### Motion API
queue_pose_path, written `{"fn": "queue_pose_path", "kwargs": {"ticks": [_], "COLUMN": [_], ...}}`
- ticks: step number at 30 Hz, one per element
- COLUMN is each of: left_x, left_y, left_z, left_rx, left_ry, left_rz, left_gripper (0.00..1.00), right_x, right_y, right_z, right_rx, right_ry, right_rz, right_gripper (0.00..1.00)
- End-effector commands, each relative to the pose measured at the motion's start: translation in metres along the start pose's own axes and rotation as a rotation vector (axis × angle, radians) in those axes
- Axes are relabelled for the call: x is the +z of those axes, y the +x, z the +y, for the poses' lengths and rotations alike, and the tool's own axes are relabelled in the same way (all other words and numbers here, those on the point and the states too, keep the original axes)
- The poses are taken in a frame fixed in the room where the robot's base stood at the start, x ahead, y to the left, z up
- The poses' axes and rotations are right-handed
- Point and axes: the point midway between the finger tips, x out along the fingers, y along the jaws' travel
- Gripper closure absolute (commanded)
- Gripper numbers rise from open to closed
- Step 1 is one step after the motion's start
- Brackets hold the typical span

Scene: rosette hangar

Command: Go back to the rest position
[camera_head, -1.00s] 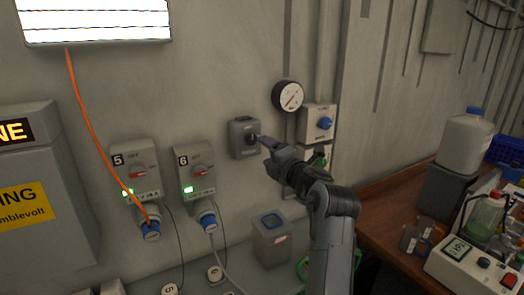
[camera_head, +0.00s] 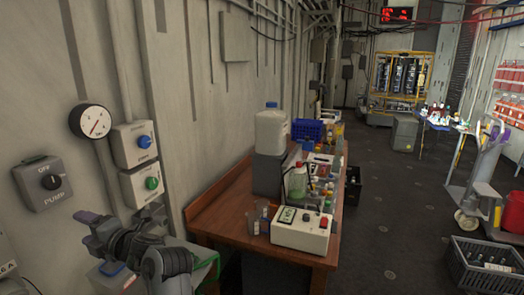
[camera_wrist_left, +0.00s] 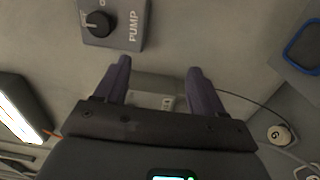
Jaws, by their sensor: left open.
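My left gripper (camera_head: 92,222) is at the lower left of the head view, in front of the wall and below the pump switch. Its fingers are apart and empty in the left wrist view (camera_wrist_left: 159,88). The grey pump switch box (camera_head: 42,183) with a black knob is on the wall at the left. It also shows at the top of the left wrist view (camera_wrist_left: 112,22), apart from the fingers. My right gripper is not in view.
A round gauge (camera_head: 90,121) and boxes with a blue knob (camera_head: 145,142) and a green knob (camera_head: 152,183) are on the wall. A wooden bench (camera_head: 225,208) holds a white jug (camera_head: 271,131) and a meter (camera_head: 301,230). A black crate (camera_head: 485,268) and a cart (camera_head: 480,190) stand right. Floor between is clear.

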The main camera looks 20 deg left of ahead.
Motion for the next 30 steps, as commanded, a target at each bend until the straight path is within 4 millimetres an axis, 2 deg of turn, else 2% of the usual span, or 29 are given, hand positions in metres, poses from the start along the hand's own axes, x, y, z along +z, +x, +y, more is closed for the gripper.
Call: {"fn": "queue_pose_path", "kwargs": {"ticks": [1, 3, 9, 14, 17, 20, 23, 24, 27, 30], "left_x": [-0.009, -0.024, -0.058, -0.066, -0.065, -0.065, -0.073, -0.079, -0.102, -0.133], "left_y": [0.004, 0.009, 0.011, -0.006, -0.030, -0.068, -0.121, -0.146, -0.207, -0.265], "left_z": [-0.028, -0.058, -0.114, -0.155, -0.184, -0.220, -0.262, -0.279, -0.314, -0.337], "left_rx": [0.020, 0.060, 0.211, 0.295, 0.328, 0.345, 0.348, 0.345, 0.341, 0.350], "left_ry": [0.069, 0.151, 0.355, 0.540, 0.678, 0.840, 1.029, 1.108, 1.294, 1.469], "left_rz": [0.010, 0.020, -0.053, -0.247, -0.420, -0.632, -0.885, -0.993, -1.248, -1.490], "left_gripper": [0.31, 0.31, 0.31, 0.31, 0.31, 0.31, 0.31, 0.31, 0.31, 0.31], "right_x": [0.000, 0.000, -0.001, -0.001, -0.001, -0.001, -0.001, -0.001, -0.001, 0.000], "right_y": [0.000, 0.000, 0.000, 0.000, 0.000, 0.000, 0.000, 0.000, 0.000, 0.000], "right_z": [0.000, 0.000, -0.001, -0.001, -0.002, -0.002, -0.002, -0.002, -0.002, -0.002], "right_rx": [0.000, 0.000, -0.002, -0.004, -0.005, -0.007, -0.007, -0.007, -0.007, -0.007], "right_ry": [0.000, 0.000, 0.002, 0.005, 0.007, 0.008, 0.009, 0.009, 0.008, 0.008], "right_rz": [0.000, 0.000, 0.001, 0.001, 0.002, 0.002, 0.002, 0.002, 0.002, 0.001], "right_gripper": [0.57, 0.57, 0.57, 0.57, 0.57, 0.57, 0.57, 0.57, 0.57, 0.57]}}
